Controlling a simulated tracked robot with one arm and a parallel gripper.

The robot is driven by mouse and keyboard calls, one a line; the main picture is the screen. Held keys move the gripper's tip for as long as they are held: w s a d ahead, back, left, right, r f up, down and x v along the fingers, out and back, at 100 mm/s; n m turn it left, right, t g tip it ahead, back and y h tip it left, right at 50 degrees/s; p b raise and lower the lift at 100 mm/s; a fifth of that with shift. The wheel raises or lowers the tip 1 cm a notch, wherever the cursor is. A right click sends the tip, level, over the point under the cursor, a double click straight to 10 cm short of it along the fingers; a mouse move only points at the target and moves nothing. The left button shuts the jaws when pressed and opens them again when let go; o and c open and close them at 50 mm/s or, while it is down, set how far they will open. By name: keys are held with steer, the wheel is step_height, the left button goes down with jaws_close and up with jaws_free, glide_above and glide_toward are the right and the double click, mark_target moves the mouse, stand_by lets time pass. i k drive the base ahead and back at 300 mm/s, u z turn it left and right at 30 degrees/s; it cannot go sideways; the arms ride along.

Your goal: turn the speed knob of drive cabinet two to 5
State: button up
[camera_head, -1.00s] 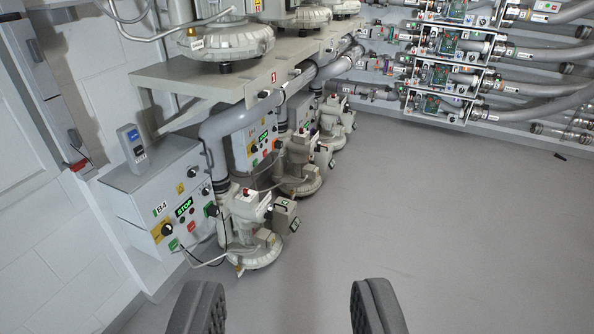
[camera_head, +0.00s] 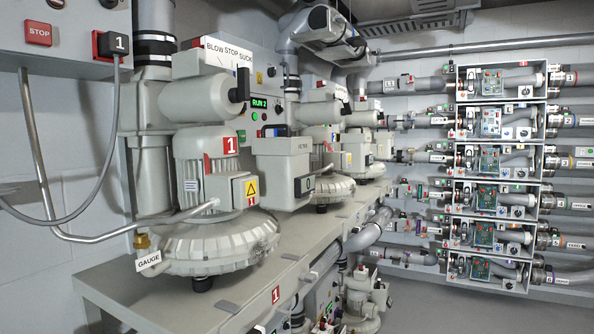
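A grey cabinet panel with a green "RUN 2" display (camera_head: 259,103) stands behind the first blower, in the upper middle of the view. A yellow label (camera_head: 259,77) and a small dark knob (camera_head: 271,72) sit above the display. A green round light or button (camera_head: 254,117) sits below it. The knob's pointer and scale are too small to read. The lower part of this panel is partly hidden by blower parts. My gripper is not in view.
Blower one (camera_head: 208,170) with its grey box (camera_head: 283,170) stands in front on a shelf (camera_head: 160,296). A cabinet with a red STOP label (camera_head: 38,33) and a hanging cable is at upper left. Pipe racks (camera_head: 499,77) line the right wall. Grey floor (camera_head: 440,315) is open at lower right.

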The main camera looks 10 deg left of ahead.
mark_target(280, 109)
steer(key=u, duration=0.1)
steer(key=i, duration=1.25)
steer(key=u, duration=0.15)
